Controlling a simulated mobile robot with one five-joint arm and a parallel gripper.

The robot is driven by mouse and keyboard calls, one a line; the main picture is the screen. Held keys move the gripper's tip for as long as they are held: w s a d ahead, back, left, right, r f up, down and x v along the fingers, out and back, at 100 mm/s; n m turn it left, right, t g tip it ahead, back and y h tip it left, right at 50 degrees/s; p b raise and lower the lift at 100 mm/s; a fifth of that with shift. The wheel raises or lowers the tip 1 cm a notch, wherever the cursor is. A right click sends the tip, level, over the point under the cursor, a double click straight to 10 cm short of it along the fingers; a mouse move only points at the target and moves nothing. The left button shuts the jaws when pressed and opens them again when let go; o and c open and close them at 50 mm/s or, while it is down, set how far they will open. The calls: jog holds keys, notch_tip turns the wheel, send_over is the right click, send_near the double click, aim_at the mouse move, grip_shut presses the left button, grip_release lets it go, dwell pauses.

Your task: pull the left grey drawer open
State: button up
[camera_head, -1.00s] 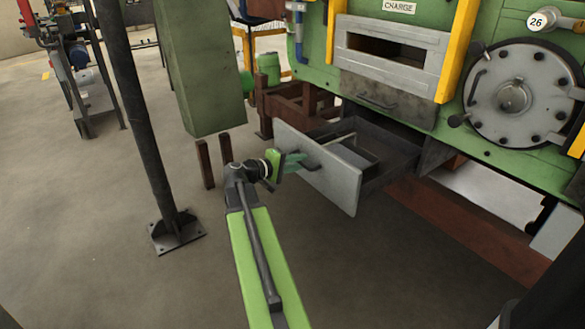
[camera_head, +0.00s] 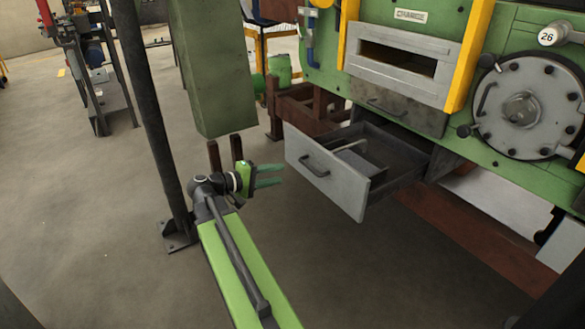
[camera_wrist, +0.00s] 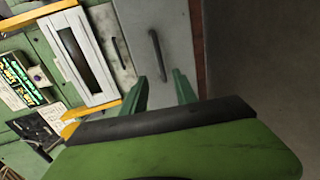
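The left grey drawer (camera_head: 326,176) stands pulled out below the green furnace in the head view, with its inside showing from above. Its dark bar handle (camera_head: 314,166) is on the front panel. In the wrist view the drawer front (camera_wrist: 165,30) and the handle (camera_wrist: 157,55) lie just beyond the fingers. My gripper (camera_head: 278,176) is left of the drawer front, apart from the handle. Its two green fingers (camera_wrist: 162,88) are spread with nothing between them, and the handle is ahead of the gap.
The green furnace (camera_head: 450,160) has a charge door (camera_head: 385,85) above the drawer and a round hatch (camera_head: 525,110) at right. A dark post (camera_head: 150,120) and a green column (camera_head: 213,70) stand close to my arm. The floor before the drawer is clear.

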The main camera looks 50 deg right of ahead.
jog(key=v, duration=0.3)
jog(key=shift+w+a, duration=0.15)
jog(key=shift+a, duration=0.1)
